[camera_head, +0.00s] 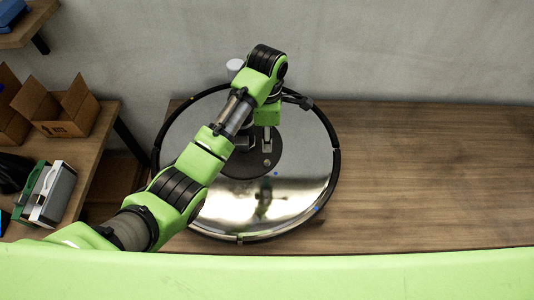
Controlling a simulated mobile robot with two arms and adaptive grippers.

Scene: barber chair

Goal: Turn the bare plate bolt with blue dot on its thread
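A round, shiny metal plate (290,200) with a black outer rim lies on the wooden surface, and a dark disc (245,170) sits at its middle. Two small blue marks show, one beside the dark disc (276,173) and one near the rim at lower right (317,209). I cannot tell which bolt each belongs to; the bolt threads are too small to make out. My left gripper (267,148) points down over the dark disc. A small pale round piece (267,162) shows just below its fingers. Whether the fingers touch or grip it is unclear. My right gripper is out of view.
My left arm covers the plate's left part. The wooden surface (430,180) to the right is clear. A shelf at left holds open cardboard boxes (65,108) and a white-and-green item (50,192). A wall stands behind.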

